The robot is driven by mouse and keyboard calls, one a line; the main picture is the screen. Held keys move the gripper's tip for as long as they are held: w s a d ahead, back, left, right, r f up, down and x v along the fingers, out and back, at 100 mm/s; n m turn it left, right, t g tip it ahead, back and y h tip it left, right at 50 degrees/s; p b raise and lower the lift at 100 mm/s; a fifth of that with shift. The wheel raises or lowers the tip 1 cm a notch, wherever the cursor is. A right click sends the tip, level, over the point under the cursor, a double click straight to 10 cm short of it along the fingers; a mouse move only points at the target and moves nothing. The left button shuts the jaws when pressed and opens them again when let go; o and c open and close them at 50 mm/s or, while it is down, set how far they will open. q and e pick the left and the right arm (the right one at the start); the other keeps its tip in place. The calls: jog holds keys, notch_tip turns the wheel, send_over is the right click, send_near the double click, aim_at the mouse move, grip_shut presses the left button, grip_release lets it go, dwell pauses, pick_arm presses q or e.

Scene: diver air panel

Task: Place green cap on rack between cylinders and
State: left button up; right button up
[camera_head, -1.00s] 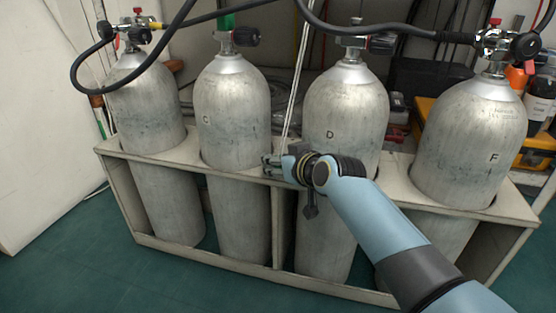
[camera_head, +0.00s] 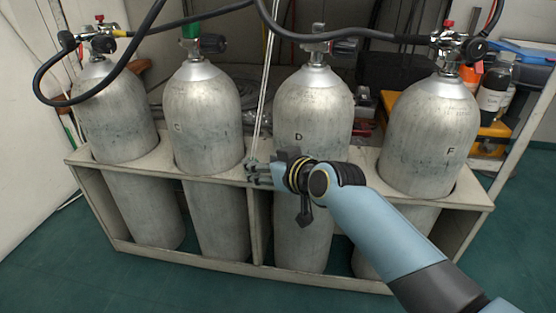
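A green cap-like piece (camera_head: 191,28) stands upright at the valve on top of the cylinder marked C (camera_head: 203,115). The cylinder marked D (camera_head: 312,105) stands to its right. The pale rack (camera_head: 215,180) holds the cylinders, and its top board shows between C and D. My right gripper (camera_head: 256,172) points left at the rack's top board between C and D, in front of cylinder D's left side. Its fingertips are small and blend with the board, so their gap and any contact are unclear. I see nothing green at them. My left gripper is out of view.
A cylinder marked F (camera_head: 430,135) stands at the right of the rack and another cylinder (camera_head: 115,110) at the left. A black hose (camera_head: 350,35) crosses above the cylinders. A thin pale line (camera_head: 263,90) runs down between C and D. Green floor lies clear in front.

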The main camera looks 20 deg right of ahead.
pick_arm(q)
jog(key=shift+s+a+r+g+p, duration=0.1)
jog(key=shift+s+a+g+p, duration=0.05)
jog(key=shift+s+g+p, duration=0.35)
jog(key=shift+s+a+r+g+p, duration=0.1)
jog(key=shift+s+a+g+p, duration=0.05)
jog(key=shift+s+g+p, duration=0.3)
pick_arm(e)
jog(key=s+d+f+g+h, duration=0.1)
jog(key=s+d+g, duration=0.1)
jog(key=s, duration=1)
jog(key=s+d+f+g+h, duration=0.1)
jog(key=s+g, duration=0.4)
jog(key=s, duration=0.8)
jog(key=s+d+f+m+g, duration=0.1)
jog(key=s+d+g, duration=0.1)
jog(key=s, duration=1)
jog(key=shift+s+d+f+g+h, duration=0.2)
jog(key=shift+s+d+g+h, duration=0.2)
jog(key=shift+g, duration=0.3)
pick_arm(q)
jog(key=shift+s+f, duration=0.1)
pick_arm(e)
jog(key=shift+w, duration=0.1)
